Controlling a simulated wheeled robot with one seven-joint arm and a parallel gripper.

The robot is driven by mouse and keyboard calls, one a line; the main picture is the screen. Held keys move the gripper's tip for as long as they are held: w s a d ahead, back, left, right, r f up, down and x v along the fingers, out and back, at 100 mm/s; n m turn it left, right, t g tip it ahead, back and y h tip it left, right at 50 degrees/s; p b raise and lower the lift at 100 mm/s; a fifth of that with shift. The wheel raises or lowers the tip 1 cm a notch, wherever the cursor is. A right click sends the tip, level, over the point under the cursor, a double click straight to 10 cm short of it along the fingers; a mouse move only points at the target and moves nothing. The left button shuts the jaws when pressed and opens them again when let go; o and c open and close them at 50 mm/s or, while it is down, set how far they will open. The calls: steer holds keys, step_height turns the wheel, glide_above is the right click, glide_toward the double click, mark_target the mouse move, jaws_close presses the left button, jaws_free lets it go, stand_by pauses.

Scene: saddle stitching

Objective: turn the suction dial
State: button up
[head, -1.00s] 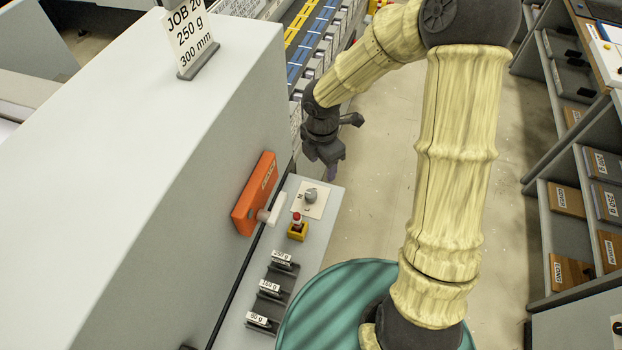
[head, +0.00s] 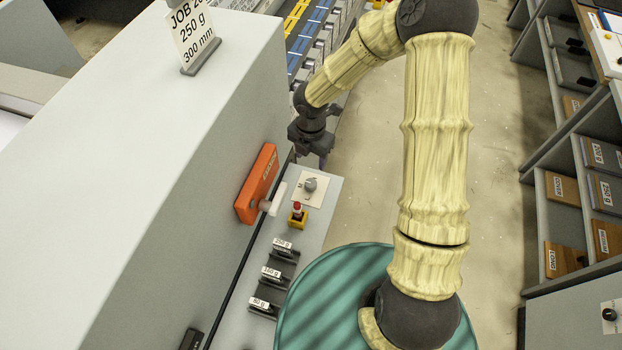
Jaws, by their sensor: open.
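A grey round dial (head: 310,184) sits on a white plate on the light grey control ledge (head: 262,268) beside the machine. Its label is too small to read. My gripper (head: 311,159) is open and empty. It points down just beyond the dial in the picture, apart from it as far as I can tell. The fingertips are small and dark, and their height over the ledge is unclear.
A red button on a yellow base (head: 298,215) and an orange box with a white handle (head: 257,184) are close to the dial. Several weight-marked black holders (head: 272,276) line the ledge. Another dial (head: 609,313) shows at far right. Shelves (head: 560,215) stand right; floor between is clear.

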mark_target(311, 182)
step_height(311, 182, down, 13)
steer(key=shift+r+p, duration=0.15)
steer(key=shift+p, duration=0.4)
steer(key=c, duration=1)
